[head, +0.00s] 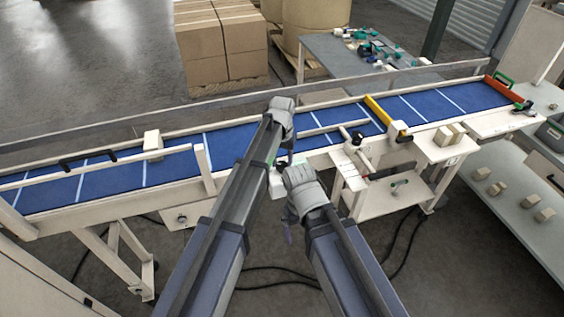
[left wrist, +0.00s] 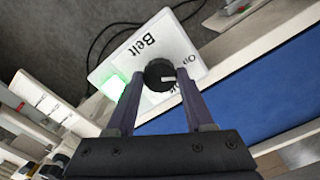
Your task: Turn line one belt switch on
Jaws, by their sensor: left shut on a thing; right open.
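The belt switch is a white box (left wrist: 140,48) lettered "Belt", with a round black knob (left wrist: 157,72) and a bright green lamp (left wrist: 112,86). In the head view the white box (head: 276,187) shows partly, at the near side of the conveyor between my arms. My left gripper (left wrist: 162,86) is shut on the knob, one finger on each side. The knob's white mark points right in the left wrist view, near the "On" lettering; the second label is partly hidden by a finger. My right gripper (head: 288,232) is open and empty, just below the box.
The blue conveyor belt (head: 230,141) runs across behind the switch, with a small pale block (head: 153,144) on it. A yellow bar (head: 385,115) crosses it at the right. A side table (head: 505,205) holds several blocks. Cardboard boxes (head: 222,45) stand behind.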

